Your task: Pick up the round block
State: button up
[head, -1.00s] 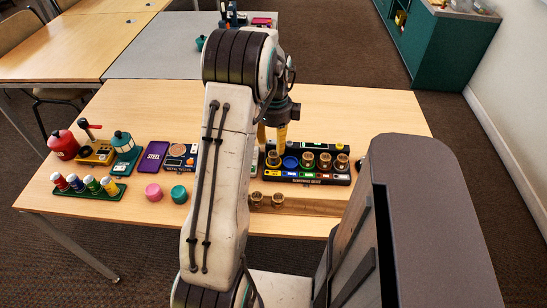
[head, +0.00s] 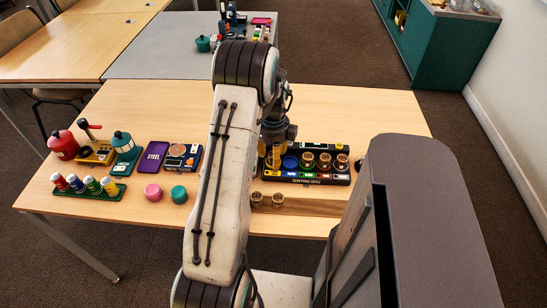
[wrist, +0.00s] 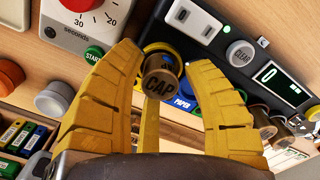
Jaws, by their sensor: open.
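A round brown block (wrist: 160,84) with CAP on its top sits by a yellow ring in the wrist view, between the fingers of my gripper (wrist: 163,105). The fingers are yellow, spread apart, with a gap on each side of the block. In the head view my gripper (head: 275,157) is over the left end of a dark sorting panel (head: 307,181), and hides that block there. Similar round brown blocks stand in the panel's right cups (head: 325,161), and two more (head: 267,200) stand on a wooden strip in front.
A pink round piece (head: 153,192) and a teal one (head: 179,194) stand left of my arm. A timer-like box (wrist: 85,22) with a green button is near my left finger. The table's back middle (head: 160,105) is clear.

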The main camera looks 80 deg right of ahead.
jog(key=shift+f, duration=0.35)
jog(key=c, duration=0.7)
jog(key=shift+o, duration=0.2)
